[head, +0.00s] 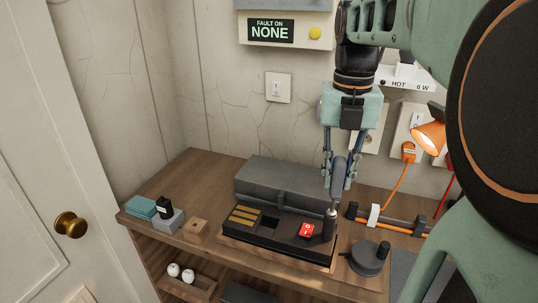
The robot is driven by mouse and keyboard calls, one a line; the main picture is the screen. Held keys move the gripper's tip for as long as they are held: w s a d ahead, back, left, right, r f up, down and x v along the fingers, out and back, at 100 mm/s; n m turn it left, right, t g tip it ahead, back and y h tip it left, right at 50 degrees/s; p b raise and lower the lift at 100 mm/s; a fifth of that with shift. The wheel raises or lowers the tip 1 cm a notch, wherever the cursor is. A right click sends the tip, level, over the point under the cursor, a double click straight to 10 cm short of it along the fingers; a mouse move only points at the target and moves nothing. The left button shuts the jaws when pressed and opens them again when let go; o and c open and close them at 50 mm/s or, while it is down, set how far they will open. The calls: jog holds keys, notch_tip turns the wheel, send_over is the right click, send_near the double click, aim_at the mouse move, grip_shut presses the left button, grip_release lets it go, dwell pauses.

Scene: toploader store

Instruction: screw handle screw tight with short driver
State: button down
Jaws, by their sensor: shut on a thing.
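My gripper (340,165) hangs above the right part of the bench, pointing down. It is shut on the dark grey handle of a short driver (339,178). Whether the tip touches the handle, I cannot tell. The handle screw is not visible.
A grey case (285,182) lies directly behind the device. A dark round piece with a knob (369,258) is at right, near an orange-and-black rod (400,224) and a lit orange lamp (429,136). Small blocks (170,219) sit at left. Bare wood (190,176) shows behind them.

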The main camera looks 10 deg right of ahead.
aim_at(341, 159)
jog(key=shift+r, duration=0.1)
jog(key=shift+r+p, duration=2.65)
jog(key=shift+r, duration=0.15)
jog(key=shift+s+f, duration=0.1)
